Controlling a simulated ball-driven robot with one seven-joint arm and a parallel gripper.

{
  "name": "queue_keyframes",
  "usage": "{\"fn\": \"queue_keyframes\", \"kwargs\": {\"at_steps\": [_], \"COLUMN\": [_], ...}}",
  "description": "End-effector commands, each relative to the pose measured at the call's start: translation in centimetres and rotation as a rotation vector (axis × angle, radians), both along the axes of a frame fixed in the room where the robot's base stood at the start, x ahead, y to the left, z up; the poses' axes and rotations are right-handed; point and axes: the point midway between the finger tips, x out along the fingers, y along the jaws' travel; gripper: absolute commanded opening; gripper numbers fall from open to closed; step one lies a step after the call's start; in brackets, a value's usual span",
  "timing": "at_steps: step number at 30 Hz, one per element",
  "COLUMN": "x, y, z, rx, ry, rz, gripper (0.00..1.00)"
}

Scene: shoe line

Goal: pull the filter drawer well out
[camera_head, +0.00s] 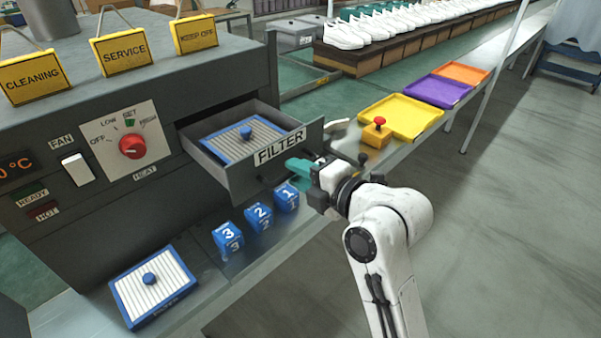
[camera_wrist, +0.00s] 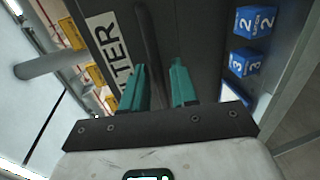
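The grey filter drawer (camera_head: 232,180) stands partly out of the dark machine, its front labelled FILTER. Inside it lies a blue-framed filter (camera_head: 240,138) with a blue knob. My gripper (camera_head: 298,170) is at the drawer front, below the label, in the head view. In the wrist view the drawer front (camera_wrist: 88,12) fills the upper middle, and a dark bar handle (camera_wrist: 148,40) runs between my two teal fingers (camera_wrist: 158,85). The fingers are apart, with a gap beside the bar on the right.
Blue numbered cubes (camera_head: 258,217) stand on the ledge below the drawer. A second filter (camera_head: 152,285) lies at the lower left. A yellow tray (camera_head: 405,118) and a red-topped button box (camera_head: 376,133) are to the right. The floor at right is clear.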

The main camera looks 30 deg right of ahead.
Motion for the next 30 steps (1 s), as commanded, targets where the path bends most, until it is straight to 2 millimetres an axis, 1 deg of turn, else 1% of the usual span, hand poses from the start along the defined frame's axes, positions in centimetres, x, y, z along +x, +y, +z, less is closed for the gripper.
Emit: {"fn": "queue_keyframes", "kwargs": {"at_steps": [1,3,10,14,17,25,26,27,30], "x": [0.0,0.0,-0.1,-0.9,-2.4,-7.5,-8.0,-8.4,-9.2], "y": [0.0,0.0,-0.1,-0.4,-0.9,-2.5,-2.7,-2.8,-3.0], "z": [0.1,0.1,0.1,0.3,0.5,1.7,1.8,2.3,2.4], "rx": [0.0,0.001,0.0,0.001,-0.001,-0.001,0.0,0.001,0.0], "ry": [-0.001,-0.002,-0.003,-0.004,-0.003,-0.003,-0.002,0.0,0.001], "rz": [0.0,0.0,-0.001,-0.003,-0.004,-0.004,-0.003,-0.002,-0.001], "gripper": [0.33,0.38,0.38,0.38,0.38,0.38,0.38,0.38,0.38]}}
